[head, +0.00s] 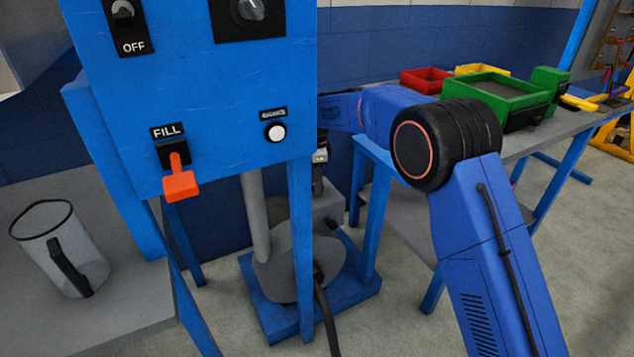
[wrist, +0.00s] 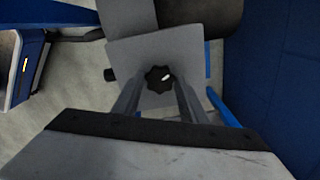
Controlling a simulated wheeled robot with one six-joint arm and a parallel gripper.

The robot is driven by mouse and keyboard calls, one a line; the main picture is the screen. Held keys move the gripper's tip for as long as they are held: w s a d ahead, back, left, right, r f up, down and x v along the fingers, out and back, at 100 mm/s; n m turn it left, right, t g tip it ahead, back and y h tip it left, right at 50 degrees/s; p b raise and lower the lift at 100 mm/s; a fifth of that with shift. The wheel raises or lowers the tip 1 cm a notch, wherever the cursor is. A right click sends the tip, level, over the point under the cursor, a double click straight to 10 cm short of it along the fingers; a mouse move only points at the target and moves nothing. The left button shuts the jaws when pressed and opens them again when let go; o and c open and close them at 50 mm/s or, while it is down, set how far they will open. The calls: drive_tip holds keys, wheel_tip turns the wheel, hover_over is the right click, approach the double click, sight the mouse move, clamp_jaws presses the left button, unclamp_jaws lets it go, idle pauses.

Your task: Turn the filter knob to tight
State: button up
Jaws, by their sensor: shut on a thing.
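The filter knob (wrist: 155,79) is a small black lobed knob on a light grey square housing (wrist: 187,48) in the wrist view. My gripper (wrist: 159,90) has its two grey fingers on either side of the knob and is shut on it. A small white mark shows on the knob, but I cannot read which setting it stands at. In the head view my blue arm reaches behind the blue panel (head: 225,95), and the knob and fingertips are hidden there.
The panel carries a red FILL lever (head: 181,183) and a white button (head: 275,132). A clear jug (head: 55,245) stands on the grey bench at left. Green (head: 490,97), red (head: 424,79) and yellow bins (head: 482,69) sit on the right bench. Blue frame legs stand close under the panel.

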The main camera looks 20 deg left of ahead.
drive_tip(key=m, duration=0.4)
drive_tip(key=shift+m, duration=0.4)
idle(0.4)
drive_tip(key=o, duration=1.1)
drive_tip(key=shift+c, duration=0.2)
drive_tip(key=shift+r, duration=0.1)
wheel_tip(320, 180, up, 17)
drive_tip(key=shift+r, duration=0.15)
